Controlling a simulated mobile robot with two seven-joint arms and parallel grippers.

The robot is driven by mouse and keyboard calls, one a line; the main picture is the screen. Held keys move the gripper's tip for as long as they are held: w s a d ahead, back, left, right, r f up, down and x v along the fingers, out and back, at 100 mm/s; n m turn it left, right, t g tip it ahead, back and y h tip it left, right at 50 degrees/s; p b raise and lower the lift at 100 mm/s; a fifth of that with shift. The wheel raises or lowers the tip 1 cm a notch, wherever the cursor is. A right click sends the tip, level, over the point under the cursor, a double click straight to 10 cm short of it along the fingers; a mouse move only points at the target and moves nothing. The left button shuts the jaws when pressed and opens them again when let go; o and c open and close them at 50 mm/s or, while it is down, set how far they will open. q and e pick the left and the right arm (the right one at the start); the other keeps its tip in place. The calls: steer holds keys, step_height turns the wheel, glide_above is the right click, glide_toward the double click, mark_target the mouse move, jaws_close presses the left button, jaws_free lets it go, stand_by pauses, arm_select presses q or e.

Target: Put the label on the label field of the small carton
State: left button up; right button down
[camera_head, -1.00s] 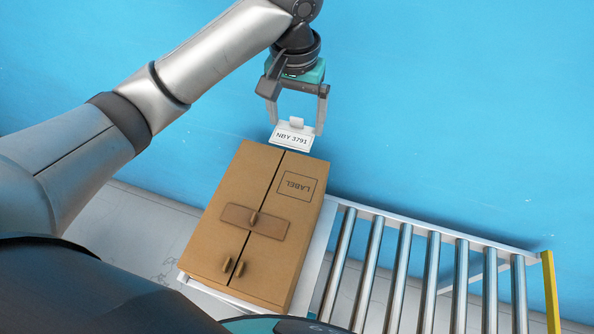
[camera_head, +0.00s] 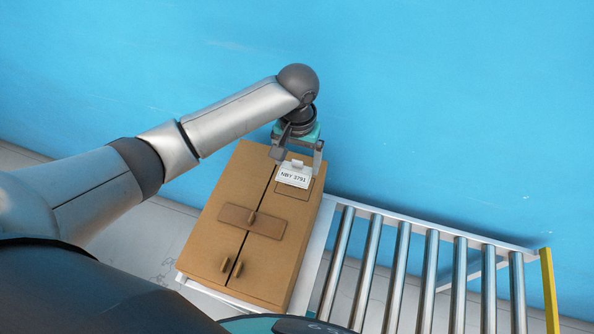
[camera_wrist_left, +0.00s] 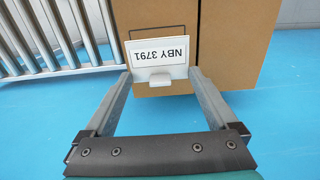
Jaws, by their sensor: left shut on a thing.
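The small carton (camera_head: 222,213) is a brown box with a dark seam along its top, a brown strip across it and small tabs at its near end. The white label (camera_head: 294,175) reads NBY 3791. It also shows in the left wrist view (camera_wrist_left: 158,60). I cannot tell whether the label touches the carton. My right gripper is not in view.
A roller conveyor (camera_head: 420,265) with a yellow end post (camera_head: 549,290) runs right from the carton. The carton stands on a pale plate (camera_head: 312,262). The blue area behind the carton is clear.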

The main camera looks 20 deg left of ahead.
mark_target(297, 168)
arm_select(q)
steer(key=shift+f+b, duration=0.35)
steer(key=shift+f, duration=1.95)
steer(key=shift+f, duration=0.1)
steer(key=o, duration=1)
steer(key=shift+c, duration=0.2)
step_height(297, 168, up, 12)
steer(key=shift+r+p, duration=0.15)
steer(key=shift+p, duration=0.75)
